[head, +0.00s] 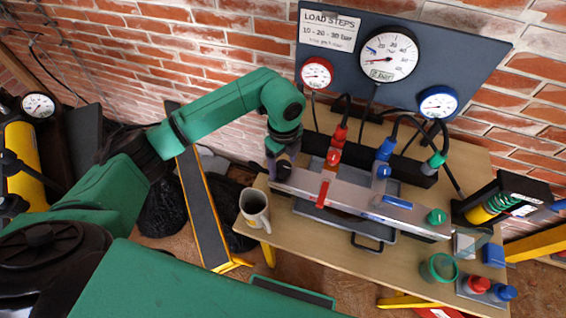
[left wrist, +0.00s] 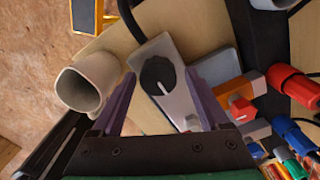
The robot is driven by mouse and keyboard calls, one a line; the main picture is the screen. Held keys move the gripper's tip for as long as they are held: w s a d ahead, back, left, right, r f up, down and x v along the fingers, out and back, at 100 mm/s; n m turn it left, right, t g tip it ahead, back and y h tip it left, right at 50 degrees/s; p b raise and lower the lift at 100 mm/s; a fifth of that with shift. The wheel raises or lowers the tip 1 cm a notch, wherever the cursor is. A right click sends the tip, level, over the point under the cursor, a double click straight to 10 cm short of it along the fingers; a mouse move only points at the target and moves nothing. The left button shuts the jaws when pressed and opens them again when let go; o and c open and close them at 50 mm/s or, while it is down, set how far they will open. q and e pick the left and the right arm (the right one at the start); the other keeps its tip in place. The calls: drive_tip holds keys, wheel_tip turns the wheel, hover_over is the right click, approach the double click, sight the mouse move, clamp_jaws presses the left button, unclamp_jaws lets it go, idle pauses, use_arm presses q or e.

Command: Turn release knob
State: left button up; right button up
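The release knob is black and round with a white pointer line; it sits on the left end of a grey metal block (head: 335,190). In the left wrist view the knob (left wrist: 158,75) is plain, its line slanting. In the head view the knob (head: 283,169) is partly hidden by my left gripper (head: 279,152), which comes down over it from above. In the left wrist view my left gripper (left wrist: 162,92) is open, its two purple fingers apart with the knob between and just beyond them. I cannot tell whether they touch it. My right gripper is not seen.
A beige mug (head: 254,208) stands close left of the block. Red (head: 338,137), blue (head: 385,150) and green hose fittings line the block's back. A dark gauge board (head: 440,70) stands behind. A green cup (head: 438,268) stands at the table's front right.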

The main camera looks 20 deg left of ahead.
sight(284, 166)
use_arm(q)
drive_tip(key=shift+s+f, duration=0.1)
drive_tip(key=shift+r, duration=0.35)
wheel_tip(284, 166, up, 14)
drive_tip(key=b, duration=0.1)
drive_tip(key=shift+b, duration=0.4)
drive_tip(key=shift+f, duration=0.1)
